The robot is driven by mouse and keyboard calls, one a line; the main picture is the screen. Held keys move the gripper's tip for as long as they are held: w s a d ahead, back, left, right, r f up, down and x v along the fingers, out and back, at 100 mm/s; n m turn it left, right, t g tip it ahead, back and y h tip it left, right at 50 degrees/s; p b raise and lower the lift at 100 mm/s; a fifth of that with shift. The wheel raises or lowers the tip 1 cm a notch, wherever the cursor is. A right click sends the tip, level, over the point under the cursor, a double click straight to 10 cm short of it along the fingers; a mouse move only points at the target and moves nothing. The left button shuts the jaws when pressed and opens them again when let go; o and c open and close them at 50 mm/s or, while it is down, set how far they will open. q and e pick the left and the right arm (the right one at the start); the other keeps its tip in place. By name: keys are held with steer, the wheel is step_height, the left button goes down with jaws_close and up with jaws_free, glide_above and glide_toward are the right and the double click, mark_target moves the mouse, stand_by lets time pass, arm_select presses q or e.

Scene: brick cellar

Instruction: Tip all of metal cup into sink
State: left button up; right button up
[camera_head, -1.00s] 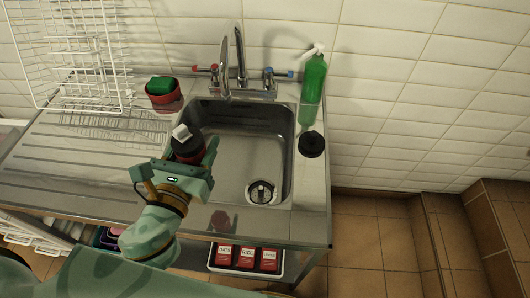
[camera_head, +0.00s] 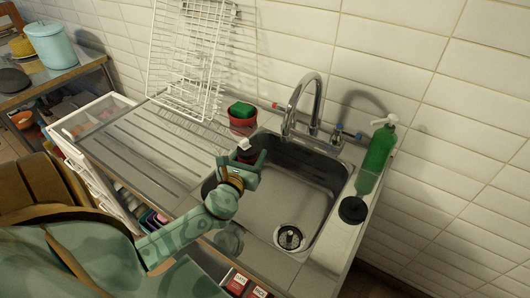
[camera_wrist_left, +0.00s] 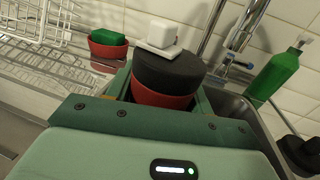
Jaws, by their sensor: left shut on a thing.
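My left gripper (camera_head: 245,165) is shut around a round container with a dark top (camera_head: 246,152), near the left side of the sink. In the left wrist view the container (camera_wrist_left: 165,72) is black above and red below, roughly upright between the fingers. A small white block (camera_wrist_left: 162,34) sits on its top. I cannot tell whether this container is the metal cup; its contents are not visible. The steel sink (camera_head: 295,195) has a drain strainer (camera_head: 289,237) at its front and looks empty otherwise. My right gripper is not in view.
A tap (camera_head: 303,95) rises behind the sink. A green bottle (camera_head: 378,152) and a black round object (camera_head: 352,210) stand on its right rim. A red pot (camera_head: 243,124) with a green sponge and a white wire rack (camera_head: 190,65) are at the back left. The ribbed drainboard (camera_head: 150,150) is mostly clear.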

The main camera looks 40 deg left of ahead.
arm_select(q)
steer(key=w+a+n+y, duration=0.1)
steer(key=a+y, duration=0.1)
steer(key=a, duration=0.5)
steer(key=shift+w+a+f+g, duration=0.3)
steer(key=shift+a+f+g, duration=0.05)
steer(key=shift+g, duration=0.05)
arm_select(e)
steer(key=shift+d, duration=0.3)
